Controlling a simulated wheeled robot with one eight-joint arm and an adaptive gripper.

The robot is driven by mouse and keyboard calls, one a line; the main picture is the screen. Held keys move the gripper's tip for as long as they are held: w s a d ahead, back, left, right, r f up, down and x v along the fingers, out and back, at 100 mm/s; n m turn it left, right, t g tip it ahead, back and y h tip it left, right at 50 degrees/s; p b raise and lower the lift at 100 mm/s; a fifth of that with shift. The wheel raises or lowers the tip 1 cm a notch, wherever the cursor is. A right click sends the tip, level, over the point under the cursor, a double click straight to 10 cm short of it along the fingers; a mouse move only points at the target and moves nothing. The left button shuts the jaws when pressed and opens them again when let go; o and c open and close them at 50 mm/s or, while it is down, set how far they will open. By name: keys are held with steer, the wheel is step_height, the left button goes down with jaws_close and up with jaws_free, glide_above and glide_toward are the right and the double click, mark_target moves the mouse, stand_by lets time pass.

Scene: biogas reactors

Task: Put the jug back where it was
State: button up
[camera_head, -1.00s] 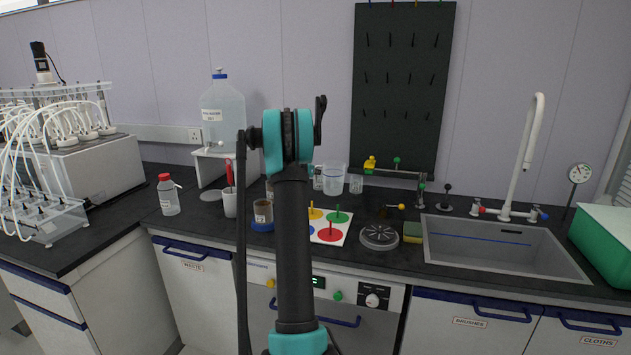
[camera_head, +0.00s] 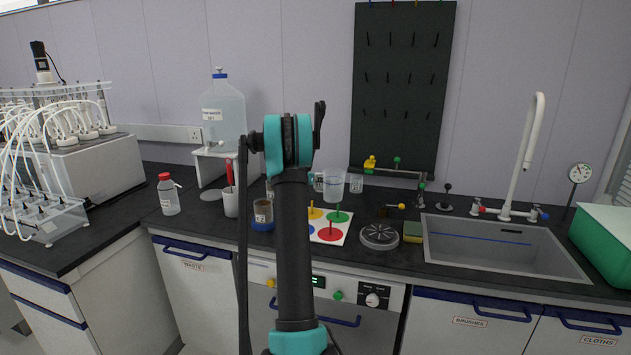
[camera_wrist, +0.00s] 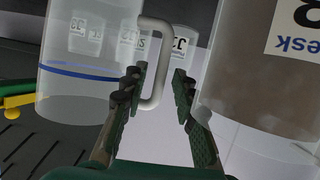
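The jug (camera_head: 333,187) is clear with a blue line around it. In the head view it is upright at the back of the dark counter, right of my arm. In the wrist view the jug (camera_wrist: 85,90) fills the left side, with its pale loop handle (camera_wrist: 160,62) pointing right. My gripper (camera_wrist: 160,92) has one finger inside the loop and one outside. A gap shows between the handle bar and the outer finger, so it looks open around the handle. My arm mostly hides my gripper in the head view.
A clear container of brown material (camera_wrist: 262,75) stands close to the outer finger. A small beaker (camera_head: 356,184) stands right of the jug. A colored-dot mat (camera_head: 330,228), a round drain-like disc (camera_head: 379,236) and a sponge (camera_head: 413,231) lie in front. The sink (camera_head: 500,243) is to the right.

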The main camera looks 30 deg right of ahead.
steer(key=shift+r, duration=0.15)
steer(key=v, duration=1.1)
steer(key=s+a+f+n+y, duration=0.1)
steer(key=s+a, duration=0.4)
steer(key=a, duration=0.2)
steer(key=s+a+f+n+y, duration=0.2)
steer(key=s+a, duration=0.4)
steer(key=a, duration=0.2)
steer(key=s+a+f+n+y, duration=0.1)
steer(key=s+a+y, duration=0.1)
steer(key=s+a, duration=0.3)
steer(key=shift+s+a+f+n+g, duration=0.15)
steer(key=shift+s+a+g, duration=0.05)
steer(key=shift+a, duration=0.45)
steer(key=shift+s+a+f+n+g, duration=0.15)
steer(key=shift+a+g, duration=0.05)
steer(key=shift+a, duration=0.45)
steer(key=s+a+f+n+g+y, duration=0.1)
steer(key=s+a+f+n+y, duration=0.2)
steer(key=s+a, duration=0.7)
steer(key=s+a+f+n+y, duration=0.3)
steer(key=s+a+f, duration=0.5)
steer(key=s, duration=0.6)
steer(key=a+n, duration=0.1)
steer(key=a, duration=0.1)
steer(key=shift+a+g+y, duration=0.3)
steer(key=shift+g+y, duration=0.1)
